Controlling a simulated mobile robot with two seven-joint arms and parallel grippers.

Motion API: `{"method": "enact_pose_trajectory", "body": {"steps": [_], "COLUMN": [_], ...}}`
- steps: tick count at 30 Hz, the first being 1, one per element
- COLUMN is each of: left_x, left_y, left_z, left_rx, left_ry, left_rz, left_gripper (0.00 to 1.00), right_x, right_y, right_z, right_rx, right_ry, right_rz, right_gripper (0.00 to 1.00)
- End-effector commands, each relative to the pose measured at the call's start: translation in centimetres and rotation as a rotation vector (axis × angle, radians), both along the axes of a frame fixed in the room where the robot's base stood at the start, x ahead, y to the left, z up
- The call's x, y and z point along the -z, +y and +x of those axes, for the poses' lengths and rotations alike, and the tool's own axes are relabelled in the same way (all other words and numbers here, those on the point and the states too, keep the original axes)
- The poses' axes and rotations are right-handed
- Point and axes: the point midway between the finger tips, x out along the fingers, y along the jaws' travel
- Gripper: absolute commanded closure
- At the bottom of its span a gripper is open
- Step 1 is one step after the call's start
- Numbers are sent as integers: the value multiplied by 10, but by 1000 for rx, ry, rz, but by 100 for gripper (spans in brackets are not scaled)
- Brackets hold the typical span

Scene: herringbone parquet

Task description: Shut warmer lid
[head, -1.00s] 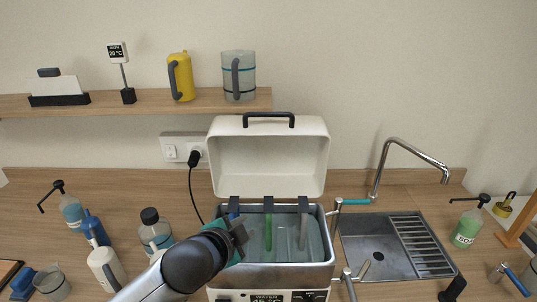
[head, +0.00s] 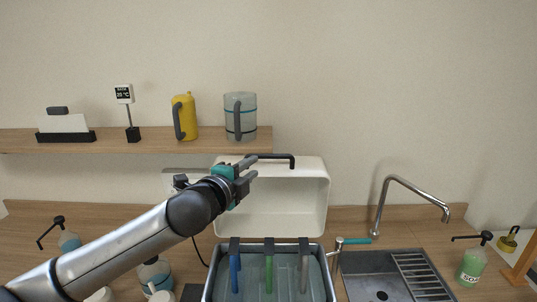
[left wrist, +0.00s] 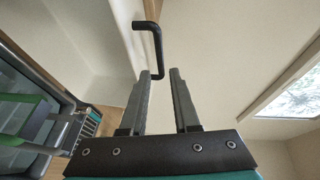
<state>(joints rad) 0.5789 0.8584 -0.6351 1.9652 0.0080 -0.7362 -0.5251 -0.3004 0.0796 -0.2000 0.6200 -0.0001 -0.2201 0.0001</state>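The warmer's white lid (head: 285,205) stands open, upright behind the steel bath (head: 327,270). Its black handle (head: 285,157) runs along the lid's top edge. My left gripper (head: 256,166) is at the left end of this handle, in front of the lid's upper left corner. In the left wrist view, my left gripper (left wrist: 163,72) has its two fingers apart with nothing held. The handle (left wrist: 158,45) shows there just beyond the fingertips, its lower end between them in the picture; I cannot tell whether they touch. My right gripper is not in view.
Blue (head: 236,272), green (head: 269,268) and grey strips hang inside the bath. A shelf (head: 80,143) with a yellow jug (head: 184,117) and a clear jug (head: 240,118) is at the upper left. A sink (head: 375,280) and tap (head: 384,195) lie right of the warmer.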

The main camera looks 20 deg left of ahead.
Motion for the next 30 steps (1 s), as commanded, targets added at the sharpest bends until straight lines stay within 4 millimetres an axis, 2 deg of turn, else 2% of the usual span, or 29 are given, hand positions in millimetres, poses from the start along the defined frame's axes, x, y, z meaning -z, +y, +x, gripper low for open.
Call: {"method": "enact_pose_trajectory", "body": {"steps": [18,24,30], "left_x": [9,12,14], "left_y": [-9,-11,-12], "left_z": [75,93,103], "left_rx": [-1,0,0], "left_ry": [1,1,1], "left_rz": [-2,-1,0], "left_gripper": [70,70,70], "right_x": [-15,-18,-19], "right_y": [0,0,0], "right_z": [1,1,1], "right_rx": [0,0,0], "right_ry": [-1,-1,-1], "right_rz": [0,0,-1], "right_gripper": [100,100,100]}}
